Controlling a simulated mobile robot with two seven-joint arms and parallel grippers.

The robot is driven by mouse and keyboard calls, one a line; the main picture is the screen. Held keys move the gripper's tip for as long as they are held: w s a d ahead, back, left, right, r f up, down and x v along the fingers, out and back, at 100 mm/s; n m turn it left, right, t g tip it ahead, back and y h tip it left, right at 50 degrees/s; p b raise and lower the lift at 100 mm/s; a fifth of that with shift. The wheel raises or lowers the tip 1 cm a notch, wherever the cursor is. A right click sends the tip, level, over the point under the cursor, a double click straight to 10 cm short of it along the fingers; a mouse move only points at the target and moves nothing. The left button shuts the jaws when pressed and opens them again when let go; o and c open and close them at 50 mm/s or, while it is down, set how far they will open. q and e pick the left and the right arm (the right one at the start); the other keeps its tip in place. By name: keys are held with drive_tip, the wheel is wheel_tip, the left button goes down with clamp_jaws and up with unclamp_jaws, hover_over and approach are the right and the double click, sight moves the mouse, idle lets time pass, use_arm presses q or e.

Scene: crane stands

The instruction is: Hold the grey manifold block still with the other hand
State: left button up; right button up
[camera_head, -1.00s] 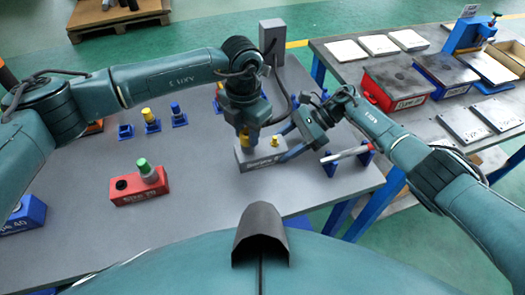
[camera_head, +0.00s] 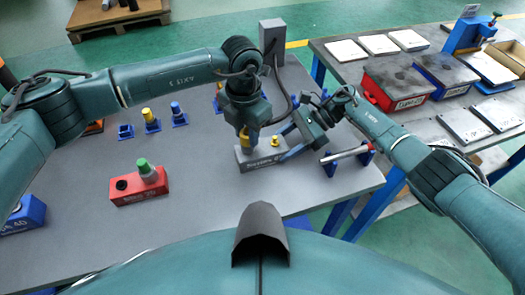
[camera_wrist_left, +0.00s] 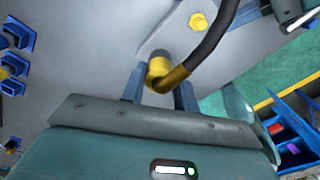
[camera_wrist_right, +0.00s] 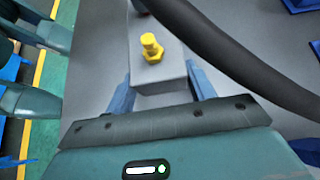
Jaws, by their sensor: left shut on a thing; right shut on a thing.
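The grey manifold block (camera_head: 262,160) sits on the grey table with a yellow hex fitting (camera_head: 275,141) on its top. My left gripper (camera_head: 246,143) points down over the block's left part, shut on a yellow cylindrical fitting (camera_wrist_left: 158,68). My right gripper (camera_wrist_right: 161,88) reaches in from the right and is shut on the block, one finger on each side. In the right wrist view the block (camera_wrist_right: 168,73) and the hex fitting (camera_wrist_right: 151,48) lie between and ahead of the fingers.
A red block (camera_head: 138,187) with a green-topped part stands left of the grey block. Blue stands with yellow (camera_head: 149,116) and blue parts are behind it. A grey rod (camera_head: 345,153) lies on blue supports at right. The table's front middle is clear.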

use_arm(q)
drive_tip(key=shift+r, duration=0.25)
idle(0.5)
drive_tip(key=shift+r, duration=2.25)
use_arm(e)
drive_tip(key=o, duration=1.3)
drive_tip(key=shift+c, duration=0.2)
drive_tip(key=shift+r, duration=0.1)
